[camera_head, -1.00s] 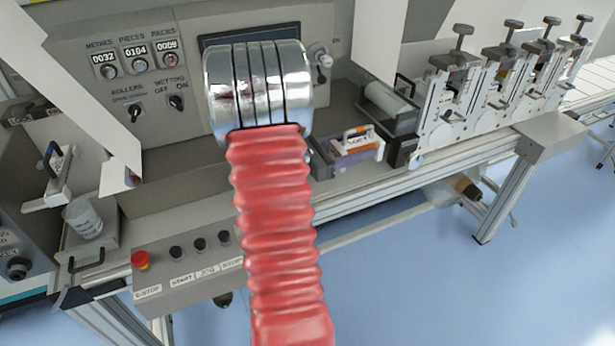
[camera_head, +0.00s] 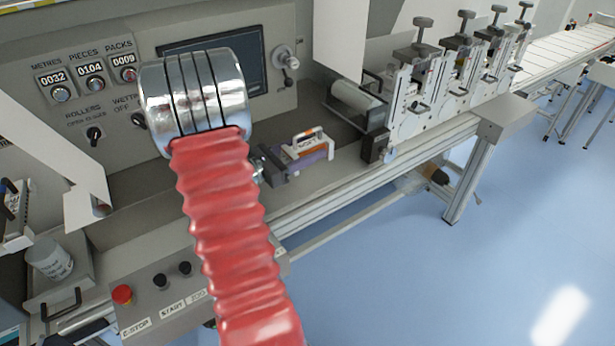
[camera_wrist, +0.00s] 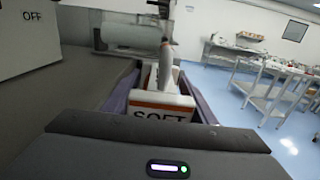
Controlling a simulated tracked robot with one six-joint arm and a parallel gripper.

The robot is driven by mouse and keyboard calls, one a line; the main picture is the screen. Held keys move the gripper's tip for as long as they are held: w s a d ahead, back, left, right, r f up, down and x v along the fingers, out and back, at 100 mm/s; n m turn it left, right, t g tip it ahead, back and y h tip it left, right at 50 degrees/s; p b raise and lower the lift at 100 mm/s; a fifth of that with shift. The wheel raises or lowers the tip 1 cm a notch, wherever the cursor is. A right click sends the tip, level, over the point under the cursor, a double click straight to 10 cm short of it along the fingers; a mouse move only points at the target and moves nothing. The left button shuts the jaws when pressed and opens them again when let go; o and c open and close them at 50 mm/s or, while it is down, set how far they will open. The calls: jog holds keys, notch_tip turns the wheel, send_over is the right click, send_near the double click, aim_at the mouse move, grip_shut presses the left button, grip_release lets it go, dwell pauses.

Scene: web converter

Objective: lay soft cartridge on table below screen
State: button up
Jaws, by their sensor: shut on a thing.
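The soft cartridge (camera_head: 308,143) is a white block with an orange stripe and a raised handle; its label reads SOFT in the wrist view (camera_wrist: 162,116). My gripper (camera_head: 318,150) is shut on it, with purple fingers along both sides, also seen in the wrist view (camera_wrist: 163,90). The cartridge appears upright, over or at the grey table (camera_head: 349,172) along the machine's front. I cannot tell whether it touches the surface. The dark screen (camera_head: 247,68) is on the grey panel, up and left of the cartridge, partly hidden by my arm.
A pale roller (camera_head: 357,103) lies behind the cartridge, with a dark block (camera_head: 375,146) to its right. Several white stations with knobs (camera_head: 415,95) stand farther right. A button box with a red stop (camera_head: 122,294) and a white tub (camera_head: 49,257) are at lower left.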

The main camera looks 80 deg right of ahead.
jog(key=shift+f, duration=1.9)
jog(key=shift+f, duration=2.1)
jog(key=o, duration=1.4)
jog(key=shift+f, duration=0.1)
